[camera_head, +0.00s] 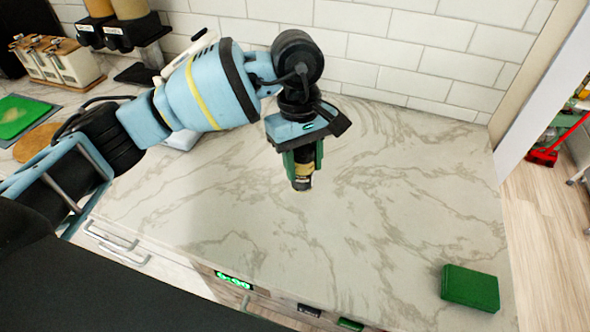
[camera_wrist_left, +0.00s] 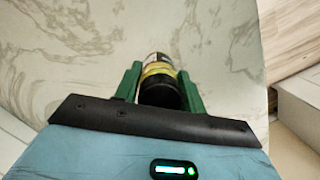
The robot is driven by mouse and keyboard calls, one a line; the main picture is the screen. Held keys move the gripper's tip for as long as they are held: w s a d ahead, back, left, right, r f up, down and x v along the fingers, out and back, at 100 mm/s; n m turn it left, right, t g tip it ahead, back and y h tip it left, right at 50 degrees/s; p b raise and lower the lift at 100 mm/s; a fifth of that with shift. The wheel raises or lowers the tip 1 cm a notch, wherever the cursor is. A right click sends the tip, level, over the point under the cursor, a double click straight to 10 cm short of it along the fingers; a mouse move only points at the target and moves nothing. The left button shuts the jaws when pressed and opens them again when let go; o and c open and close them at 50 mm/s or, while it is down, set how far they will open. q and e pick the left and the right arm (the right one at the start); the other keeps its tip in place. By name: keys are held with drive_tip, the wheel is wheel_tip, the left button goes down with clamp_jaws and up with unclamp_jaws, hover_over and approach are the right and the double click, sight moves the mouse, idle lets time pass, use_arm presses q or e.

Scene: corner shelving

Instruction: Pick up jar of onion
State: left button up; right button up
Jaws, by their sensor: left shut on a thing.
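A small jar with a black end and a yellowish label band (camera_head: 301,176) is between the green fingers of my left gripper (camera_head: 304,162). The gripper is shut on it and points down over the marble counter. In the left wrist view the jar (camera_wrist_left: 157,75) sits between the two green fingers (camera_wrist_left: 158,88), its black end toward the camera. I cannot read its label. Whether its far end touches the counter is hard to tell. My right gripper is not in view.
The marble counter (camera_head: 400,200) is mostly clear around the gripper. A green box (camera_head: 470,288) lies at its front right corner. A tiled wall (camera_head: 400,60) stands behind. Wooden-lidded canisters (camera_head: 75,62) and a green board (camera_head: 18,117) are at the left.

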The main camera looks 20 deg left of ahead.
use_arm(q)
drive_tip(key=w+d+r+b, duration=0.1)
drive_tip(key=w+d+b, duration=0.2)
drive_tip(key=d, duration=0.9)
drive_tip(key=shift+w+d+b, duration=0.3)
drive_tip(key=shift+w+b, duration=0.05)
drive_tip(key=shift+w, duration=1.55)
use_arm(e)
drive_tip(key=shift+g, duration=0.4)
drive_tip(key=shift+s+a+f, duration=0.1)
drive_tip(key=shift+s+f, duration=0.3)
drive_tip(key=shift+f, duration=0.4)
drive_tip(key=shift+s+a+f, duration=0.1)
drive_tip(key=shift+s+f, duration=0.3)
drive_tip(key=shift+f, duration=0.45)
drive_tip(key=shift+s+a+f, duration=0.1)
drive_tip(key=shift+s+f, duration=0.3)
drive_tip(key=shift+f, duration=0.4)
